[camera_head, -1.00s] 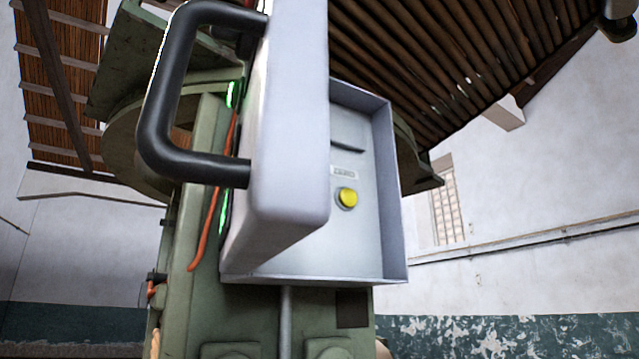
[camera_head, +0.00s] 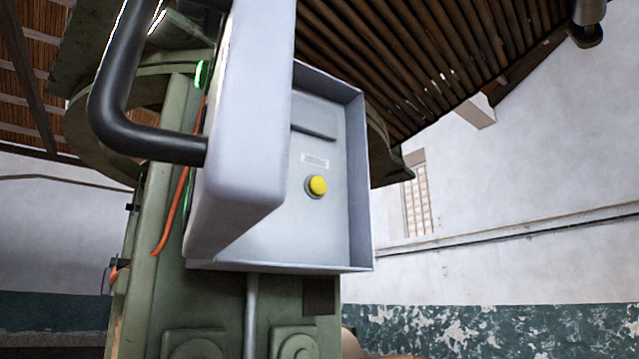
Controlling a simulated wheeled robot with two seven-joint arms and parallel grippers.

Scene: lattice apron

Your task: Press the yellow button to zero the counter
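The yellow button (camera_head: 317,185) sits on the pale inner panel (camera_head: 270,222) of a light grey box. A small label (camera_head: 315,160) is above it, and a dark recessed slot (camera_head: 314,133) is higher up. The counter's digits cannot be made out. The box's thick door (camera_head: 245,120) stands open towards me and hides the left part of the panel. A black handle (camera_head: 100,100) is on the door's outer left side. Neither of my grippers shows in the head view.
The box is fixed to a green metal machine (camera_head: 150,240) with an orange cable (camera_head: 172,215) and green lights on its left. A grey pipe (camera_head: 250,315) runs down below the box. The space to the right, before the white wall (camera_head: 520,170), looks open.

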